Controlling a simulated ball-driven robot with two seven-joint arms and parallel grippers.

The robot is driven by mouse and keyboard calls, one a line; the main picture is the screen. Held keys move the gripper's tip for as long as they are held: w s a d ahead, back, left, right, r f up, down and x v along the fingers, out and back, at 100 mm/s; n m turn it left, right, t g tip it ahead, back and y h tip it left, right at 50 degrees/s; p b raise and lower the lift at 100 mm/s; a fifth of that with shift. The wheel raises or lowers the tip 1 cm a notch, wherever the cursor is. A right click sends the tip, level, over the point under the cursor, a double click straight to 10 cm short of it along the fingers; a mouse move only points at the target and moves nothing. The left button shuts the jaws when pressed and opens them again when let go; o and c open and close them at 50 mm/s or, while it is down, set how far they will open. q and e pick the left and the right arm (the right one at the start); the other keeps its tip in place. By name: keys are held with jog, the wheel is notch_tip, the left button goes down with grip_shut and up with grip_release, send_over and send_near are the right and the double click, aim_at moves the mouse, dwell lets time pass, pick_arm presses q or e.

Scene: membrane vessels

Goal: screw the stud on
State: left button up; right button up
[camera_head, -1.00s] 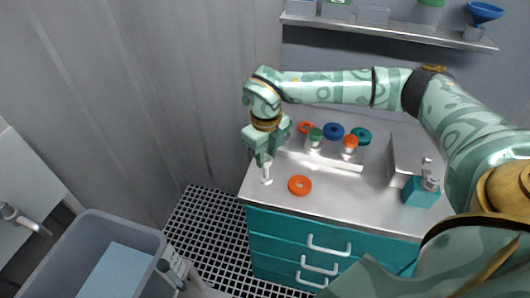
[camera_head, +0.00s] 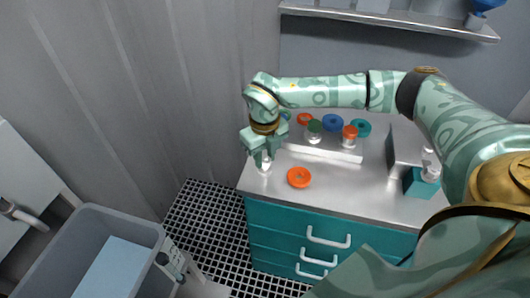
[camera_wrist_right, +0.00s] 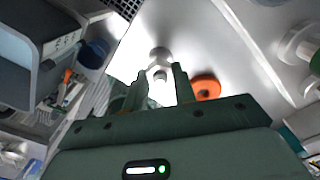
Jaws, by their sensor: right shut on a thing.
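My right gripper (camera_head: 263,162) points down over the front left corner of the worktop. In the right wrist view its two fingers (camera_wrist_right: 160,82) are shut on a small pale piece, which I take to be the stud (camera_wrist_right: 160,70). A rounded grey-white end (camera_wrist_right: 159,53) shows beyond the fingertips. In the head view a little of the white piece (camera_head: 264,168) shows below the fingers, close to the worktop. The fingers hide most of it, so I cannot tell how its thread sits. My left gripper is not in view.
An orange ring (camera_head: 299,177) lies on the worktop (camera_head: 350,190) just right of the gripper. Behind are a white rack (camera_head: 325,152), capped vessels and coloured rings. A grey bin (camera_head: 85,250) is at the lower left.

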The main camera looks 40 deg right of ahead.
jog(key=m+p, duration=0.1)
jog(key=m, duration=0.2)
jog(key=m+p, duration=0.1)
jog(key=m, duration=0.1)
jog(key=shift+r+m+p, duration=0.3)
jog(key=m+p, duration=0.1)
jog(key=m, duration=0.2)
jog(key=shift+p, duration=0.3)
jog(key=m+p, duration=0.3)
jog(key=m, duration=0.4)
jog(key=shift+f+m+p, duration=0.15)
jog(key=shift+m+p, duration=0.35)
jog(key=shift+m, duration=0.6)
jog(key=shift+f, duration=0.1)
jog(key=o, duration=1.1)
